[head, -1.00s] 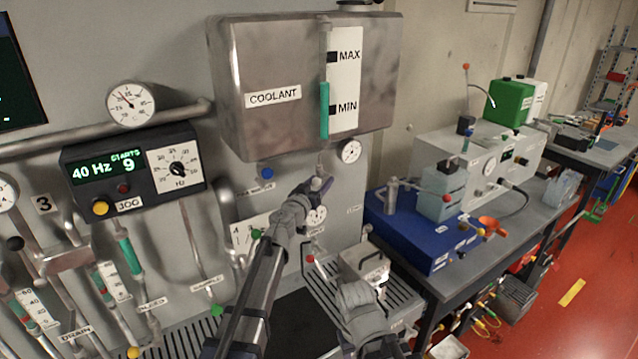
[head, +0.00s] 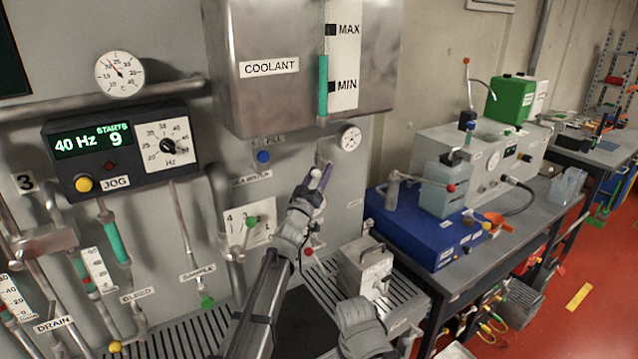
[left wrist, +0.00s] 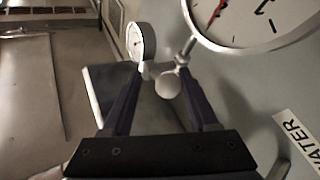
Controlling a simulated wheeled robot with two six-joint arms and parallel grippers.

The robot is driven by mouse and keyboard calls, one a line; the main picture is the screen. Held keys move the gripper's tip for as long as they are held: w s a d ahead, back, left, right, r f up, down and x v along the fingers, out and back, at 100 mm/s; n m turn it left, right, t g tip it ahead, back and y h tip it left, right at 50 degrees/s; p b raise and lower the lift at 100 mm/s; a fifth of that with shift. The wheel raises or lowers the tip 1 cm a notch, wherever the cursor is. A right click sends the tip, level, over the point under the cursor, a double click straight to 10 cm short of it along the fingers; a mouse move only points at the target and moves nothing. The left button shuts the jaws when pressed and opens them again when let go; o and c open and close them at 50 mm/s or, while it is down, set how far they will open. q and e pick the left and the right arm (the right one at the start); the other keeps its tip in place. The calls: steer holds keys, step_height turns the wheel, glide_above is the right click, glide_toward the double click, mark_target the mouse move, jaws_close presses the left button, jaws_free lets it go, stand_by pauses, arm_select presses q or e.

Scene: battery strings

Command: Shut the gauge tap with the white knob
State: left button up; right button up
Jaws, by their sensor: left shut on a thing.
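The white knob (left wrist: 168,85) of the gauge tap shows in the left wrist view as a pale ball on a short stem. It sits between the dark fingers of my left gripper (left wrist: 161,90), which is shut on it. In the head view my left gripper (head: 319,178) is at the panel below the coolant tank, and its fingers hide the knob. A small round gauge (left wrist: 140,42) is just beyond the knob, and a larger dial (left wrist: 255,18) is at the top right.
The coolant tank (head: 230,90) hangs above my left gripper. A blue knob (head: 263,156) and a tap with a green knob (head: 251,222) are to its left. A grey metal box (head: 364,268) stands on the grating below. A bench with a blue unit (head: 425,228) is to the right.

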arm_select(q)
steer(key=shift+w+a+f+n+t+y+b, duration=0.1)
steer(key=shift+w+f+n+t+y+b, duration=0.1)
steer(key=shift+n+t+b, duration=0.35)
steer(key=shift+w+f+n+t+y+b, duration=0.1)
steer(key=shift+f+n+t+b, duration=0.15)
steer(key=shift+n+b, duration=0.35)
steer(key=shift+r, duration=0.1)
steer(key=o, duration=1)
steer(key=shift+c, duration=0.2)
steer(key=shift+o, duration=1.3)
steer(key=shift+a, duration=0.1)
steer(key=shift+s, duration=0.1)
